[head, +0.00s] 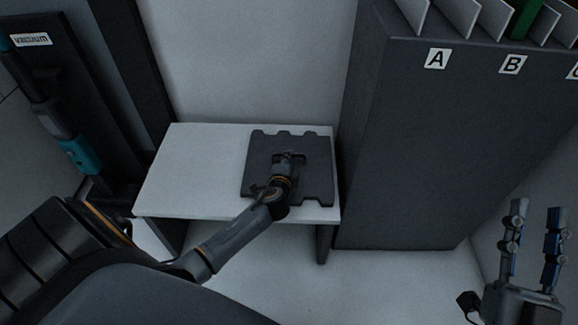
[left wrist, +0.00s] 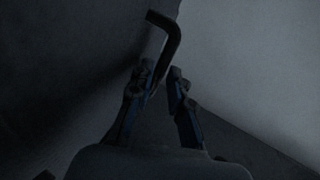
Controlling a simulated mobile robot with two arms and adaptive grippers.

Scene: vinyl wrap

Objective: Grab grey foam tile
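The grey foam tile (head: 259,151), with notched edges, lies flat on the right part of a white table. A raised dark handle-like part stands at its middle. My left gripper (head: 288,158) is over the middle of the tile, at this part. In the left wrist view a dark bent bar (left wrist: 172,35) runs down between the fingertips of my left gripper (left wrist: 160,82). The fingers lean inward close to the bar; the dim picture does not show whether they grip it. My right gripper (head: 535,222) is open and empty at the far right, away from the table.
The white table (head: 195,170) is bare left of the tile. A tall dark rack (head: 435,140) with slots labelled A and B stands close to the table's right side. A dark panel with a teal vacuum tool (head: 80,155) stands at the left.

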